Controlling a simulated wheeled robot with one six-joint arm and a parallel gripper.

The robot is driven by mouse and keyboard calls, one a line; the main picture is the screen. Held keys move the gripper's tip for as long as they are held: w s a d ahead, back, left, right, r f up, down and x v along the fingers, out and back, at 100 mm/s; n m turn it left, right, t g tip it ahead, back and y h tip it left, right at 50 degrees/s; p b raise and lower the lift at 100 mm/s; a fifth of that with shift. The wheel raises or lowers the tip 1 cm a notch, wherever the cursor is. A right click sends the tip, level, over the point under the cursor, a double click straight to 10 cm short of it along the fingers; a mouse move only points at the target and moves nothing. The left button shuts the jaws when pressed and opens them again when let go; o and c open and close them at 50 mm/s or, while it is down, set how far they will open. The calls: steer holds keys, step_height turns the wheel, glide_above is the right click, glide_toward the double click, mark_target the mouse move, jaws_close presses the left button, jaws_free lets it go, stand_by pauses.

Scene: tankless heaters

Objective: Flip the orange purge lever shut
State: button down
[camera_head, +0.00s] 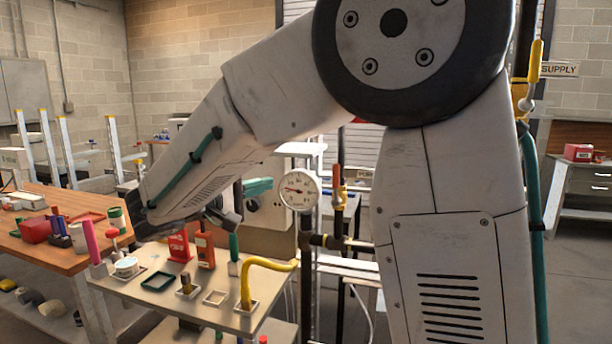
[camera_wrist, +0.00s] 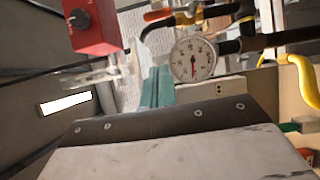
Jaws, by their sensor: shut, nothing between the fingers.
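The orange lever (camera_head: 337,177) stands upright on a small brass valve (camera_head: 341,196), just right of the round pressure gauge (camera_head: 298,189). In the wrist view the lever (camera_wrist: 158,14) lies sideways at the top, in line with the valve's pipe, with the gauge (camera_wrist: 193,59) below it. My gripper (camera_head: 260,186) has teal fingers and is left of the gauge, apart from the lever. In the wrist view its fingers (camera_wrist: 157,86) are together and empty, below and left of the lever. My arm covers much of the middle of the head view.
A bench (camera_head: 130,297) with small tools and trays stands below my arm. A yellow handle (camera_head: 535,62) by a SUPPLY sign is at right. A red box (camera_wrist: 95,24) shows at upper left in the wrist view.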

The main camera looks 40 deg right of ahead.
steer(key=shift+d, duration=0.85)
glide_toward(336, 186)
steer(key=w+d+r, duration=0.3)
steer(key=w, duration=0.2)
steer(key=shift+s+d+f, duration=0.1)
steer(key=shift+s+d, duration=0.4)
steer(key=shift+d, duration=0.3)
steer(key=shift+s+d+f, duration=0.15)
steer(key=shift+s+d, duration=0.35)
steer(key=shift+d, duration=0.3)
steer(key=shift+w+a, duration=0.1)
steer(key=shift+a, duration=0.2)
steer(key=shift+m, duration=0.3)
